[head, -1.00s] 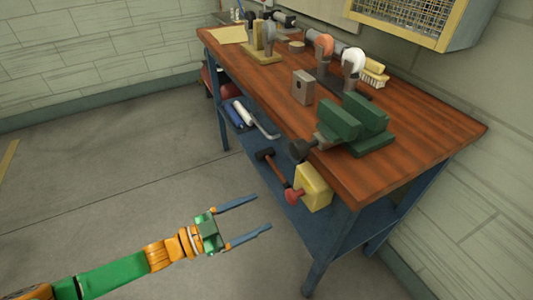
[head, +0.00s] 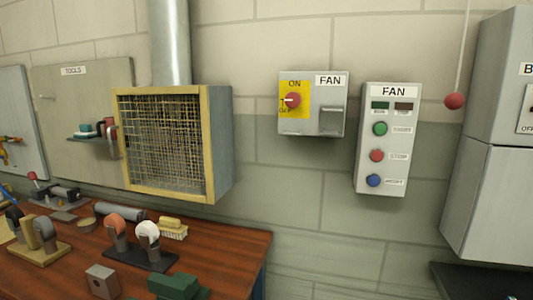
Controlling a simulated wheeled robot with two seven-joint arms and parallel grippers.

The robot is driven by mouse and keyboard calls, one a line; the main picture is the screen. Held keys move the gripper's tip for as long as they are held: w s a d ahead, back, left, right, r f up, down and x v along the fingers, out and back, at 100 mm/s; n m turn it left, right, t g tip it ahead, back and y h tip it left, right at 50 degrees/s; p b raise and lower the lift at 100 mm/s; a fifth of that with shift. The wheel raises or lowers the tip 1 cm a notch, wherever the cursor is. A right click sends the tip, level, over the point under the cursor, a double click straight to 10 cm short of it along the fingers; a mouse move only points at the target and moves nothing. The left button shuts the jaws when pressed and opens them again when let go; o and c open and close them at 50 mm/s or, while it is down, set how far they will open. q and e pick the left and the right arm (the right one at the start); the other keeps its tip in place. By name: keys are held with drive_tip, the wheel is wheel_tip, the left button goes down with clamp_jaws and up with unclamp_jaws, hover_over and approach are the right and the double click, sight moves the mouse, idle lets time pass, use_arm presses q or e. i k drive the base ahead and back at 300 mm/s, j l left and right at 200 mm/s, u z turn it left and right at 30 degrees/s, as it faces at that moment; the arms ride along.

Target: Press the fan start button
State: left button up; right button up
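The fan control box (head: 384,140) hangs on the wall right of centre, labelled FAN. It has a green button (head: 380,129) at the top, a red button (head: 377,155) labelled STOP in the middle and a blue button (head: 373,180) at the bottom. The green button's label is too blurred to read. Left of it is a grey FAN switch box (head: 313,104) with a red rotary knob (head: 292,100) on a yellow plate marked ON and OFF. Neither of my grippers shows in the head view now.
A mesh-fronted fan housing (head: 163,143) with a duct hangs on the wall above the wooden workbench (head: 218,249). A green vise (head: 173,287) sits at the bench's front. A red ball (head: 454,101) hangs on a cord beside a grey cabinet (head: 499,140) at right.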

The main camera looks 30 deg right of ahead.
sight(381, 129)
drive_tip(key=z, duration=1.9)
